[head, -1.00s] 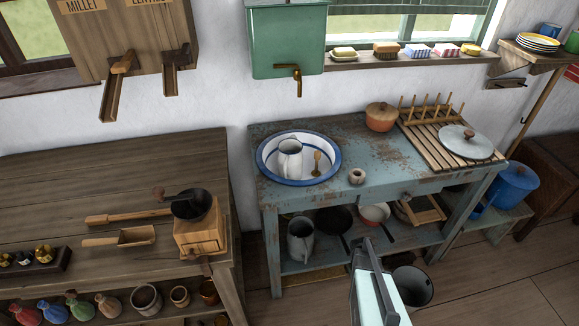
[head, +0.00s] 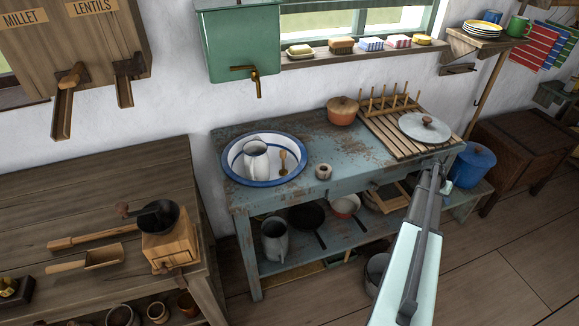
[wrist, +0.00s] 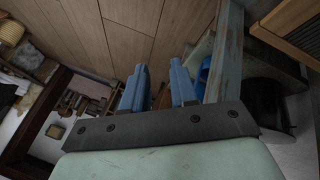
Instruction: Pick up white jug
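The white jug (head: 256,162) stands in the white, blue-rimmed basin (head: 232,165) on the worn blue table, beside a brass-coloured utensil (head: 283,162). My gripper (head: 431,172) is in front of the table's right end in the head view, to the right of the jug and well apart from it. In the wrist view my gripper's two blue fingers (wrist: 160,86) stand apart with nothing between them. The jug is not seen in the wrist view, where floorboards and the side of furniture show.
A blue pot (head: 473,165) stands at right.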

